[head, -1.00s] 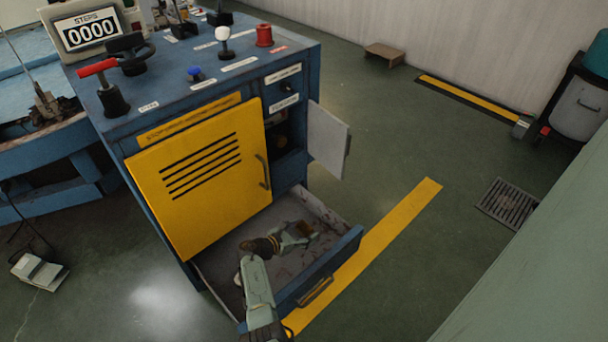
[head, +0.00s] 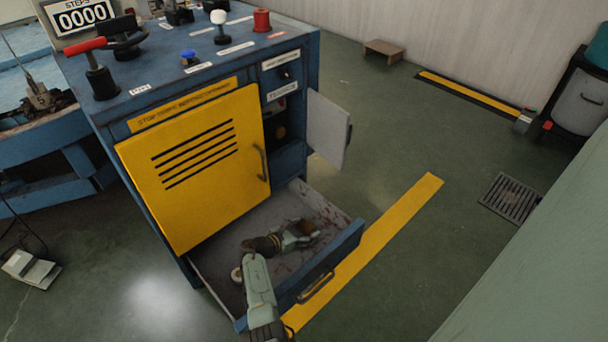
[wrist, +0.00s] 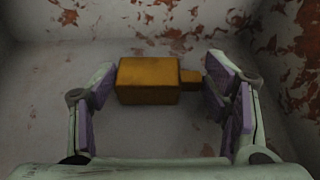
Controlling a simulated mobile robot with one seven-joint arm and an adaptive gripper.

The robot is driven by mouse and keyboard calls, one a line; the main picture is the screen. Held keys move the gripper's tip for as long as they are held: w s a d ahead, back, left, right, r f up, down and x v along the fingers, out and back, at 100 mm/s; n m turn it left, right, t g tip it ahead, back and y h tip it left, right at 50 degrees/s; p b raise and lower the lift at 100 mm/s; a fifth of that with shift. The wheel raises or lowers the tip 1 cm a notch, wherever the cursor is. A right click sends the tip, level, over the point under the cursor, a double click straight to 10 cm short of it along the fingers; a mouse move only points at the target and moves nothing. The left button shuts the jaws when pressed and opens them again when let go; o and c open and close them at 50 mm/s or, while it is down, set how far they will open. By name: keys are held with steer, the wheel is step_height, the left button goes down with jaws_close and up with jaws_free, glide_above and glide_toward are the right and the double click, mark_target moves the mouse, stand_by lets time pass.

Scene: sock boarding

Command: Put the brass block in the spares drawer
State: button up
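The brass block (wrist: 148,80), a brownish-gold box with a small stub on its right end, lies on the floor of the open spares drawer (head: 220,268) in the wrist view. My gripper (wrist: 160,82) is open, with one finger at each end of the block. The left fingertip is close to the block's left end and the right one close to the stub. I cannot tell whether either touches. In the head view my gripper (head: 303,233) is down inside the drawer, and the block cannot be clearly made out there.
The drawer's front panel with its handle (head: 317,287) stands out from the blue cabinet. Above the drawer is a shut yellow door (head: 200,170). A small grey door (head: 327,131) hangs open to its right. The drawer's inside is stained with rust.

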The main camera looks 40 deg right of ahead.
steer(key=o, duration=0.4)
steer(key=shift+r, duration=0.15)
steer(key=shift+a+r+p, duration=0.1)
steer(key=shift+r+p, duration=0.2)
steer(key=shift+p, duration=0.1)
steer(key=p+v, duration=0.7)
steer(key=v, duration=0.3)
steer(key=shift+a+r, duration=0.1)
steer(key=shift+a, duration=0.25)
steer(key=shift+s+a+p, duration=0.1)
steer(key=shift+a+p, duration=0.3)
steer(key=shift+a, duration=0.1)
steer(key=shift+r, duration=0.1)
